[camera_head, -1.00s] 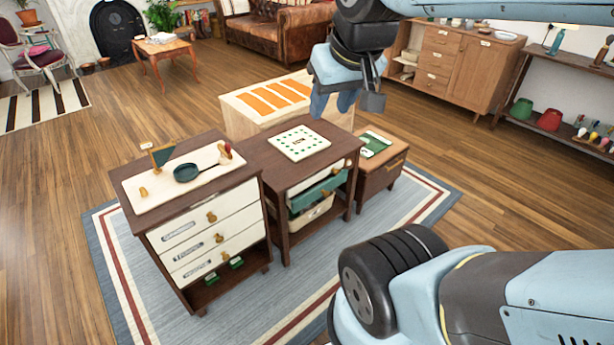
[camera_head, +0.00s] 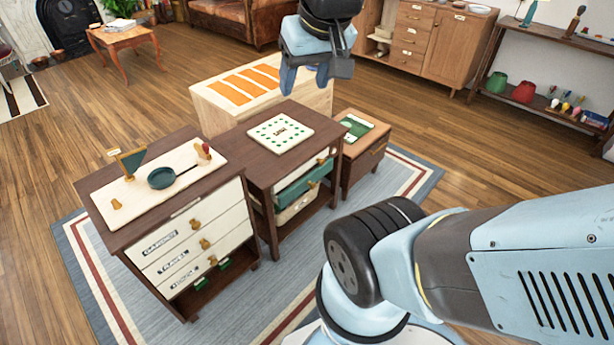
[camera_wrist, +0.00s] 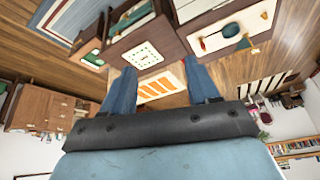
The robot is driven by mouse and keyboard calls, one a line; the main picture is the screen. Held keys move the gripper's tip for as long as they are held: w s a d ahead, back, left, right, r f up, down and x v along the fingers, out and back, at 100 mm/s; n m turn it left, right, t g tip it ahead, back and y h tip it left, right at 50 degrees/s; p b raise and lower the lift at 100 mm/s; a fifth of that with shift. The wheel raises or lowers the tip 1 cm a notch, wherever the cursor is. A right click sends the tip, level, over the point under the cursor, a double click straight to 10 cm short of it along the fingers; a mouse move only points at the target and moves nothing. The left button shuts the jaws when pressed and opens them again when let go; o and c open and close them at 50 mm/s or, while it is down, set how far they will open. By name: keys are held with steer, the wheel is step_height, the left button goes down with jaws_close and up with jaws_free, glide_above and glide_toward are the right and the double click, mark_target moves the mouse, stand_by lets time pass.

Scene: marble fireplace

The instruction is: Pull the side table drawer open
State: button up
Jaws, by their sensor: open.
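A small brown side table (camera_head: 362,165) stands at the right of a furniture row in the head view, with a green mat (camera_head: 355,127) on top. Its front shows a drawer (camera_head: 371,158) with a small dark handle; it looks shut. In the wrist view, the green mat shows at the left (camera_wrist: 93,58). My gripper (camera_head: 305,80) is open and empty, high above and behind the row in the head view, apart from the furniture. Its two blue fingers also show spread in the wrist view (camera_wrist: 161,70).
A three-drawer cabinet (camera_head: 115,225) stands left. A pale chest (camera_head: 205,112) with orange panels stands behind. Rug and floor right of the row are free.

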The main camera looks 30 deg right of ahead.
steer(key=w+d+f+m+g+y, duration=0.3)
steer(key=w+f+m+g+y, duration=0.2)
steer(key=w+f, duration=0.85)
steer(key=w+d+f+m+t+y, duration=0.1)
steer(key=w+d+f+m+y, duration=0.3)
steer(key=f, duration=0.3)
steer(key=w+d+f+m+t+y, duration=0.1)
steer(key=w+d+f+y, duration=0.1)
steer(key=w+d+f, duration=0.4)
steer(key=w+d+f+m+t+y, duration=0.1)
steer(key=d+f+m+t, duration=0.25)
steer(key=f, duration=0.55)
steer(key=d+f+m+t+y, duration=0.1)
steer(key=d+f+m+t, duration=0.3)
steer(key=f, duration=0.6)
steer(key=m+t+h, duration=0.7)
steer(key=m+t, duration=0.1)
steer(key=m, duration=0.3)
glide_toward(315, 187)
steer(key=shift+g, duration=0.25)
steer(key=x, duration=0.8)
steer(key=shift+w+a+r, duration=0.15)
steer(key=shift+w+r, duration=0.1)
steer(key=shift+r, duration=0.15)
